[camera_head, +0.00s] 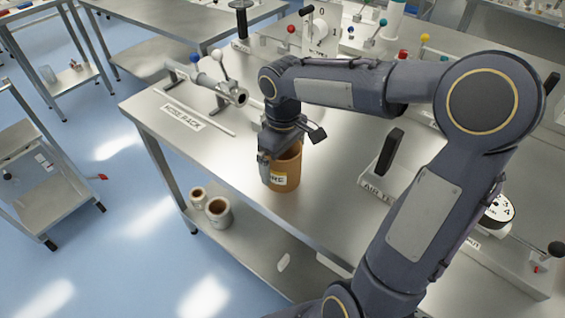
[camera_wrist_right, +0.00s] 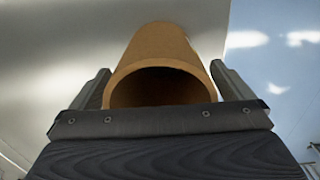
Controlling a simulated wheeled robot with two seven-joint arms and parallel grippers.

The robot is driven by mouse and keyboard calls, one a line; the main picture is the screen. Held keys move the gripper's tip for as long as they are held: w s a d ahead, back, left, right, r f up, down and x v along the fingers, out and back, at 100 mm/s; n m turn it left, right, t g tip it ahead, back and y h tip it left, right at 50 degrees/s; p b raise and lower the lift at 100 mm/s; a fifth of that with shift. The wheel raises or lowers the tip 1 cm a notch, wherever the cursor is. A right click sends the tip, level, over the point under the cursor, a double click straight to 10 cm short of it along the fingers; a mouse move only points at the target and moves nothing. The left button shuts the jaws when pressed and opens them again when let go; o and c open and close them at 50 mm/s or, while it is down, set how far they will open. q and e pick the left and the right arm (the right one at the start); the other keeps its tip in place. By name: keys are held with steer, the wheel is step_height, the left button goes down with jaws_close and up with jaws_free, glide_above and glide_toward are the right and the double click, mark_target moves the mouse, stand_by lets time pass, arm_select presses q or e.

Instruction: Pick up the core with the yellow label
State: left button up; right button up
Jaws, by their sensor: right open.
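A brown cardboard core (camera_head: 287,170) with a yellow and white label (camera_head: 279,179) stands upright on the steel table, near its front edge. My right gripper (camera_head: 282,160) is at the core, with a finger in front of its left side. In the right wrist view the core (camera_wrist_right: 160,55) shows its open, hollow end between the two fingers of my right gripper (camera_wrist_right: 160,92). The fingers are apart, one on each side of the core. Whether either finger touches it I cannot tell. My left gripper is not in view.
Knobbed fittings stand at the back. Two smaller rolls (camera_head: 217,211) are on the shelf below.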

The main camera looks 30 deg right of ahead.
steer(key=shift+f, duration=0.45)
steer(key=c, duration=1)
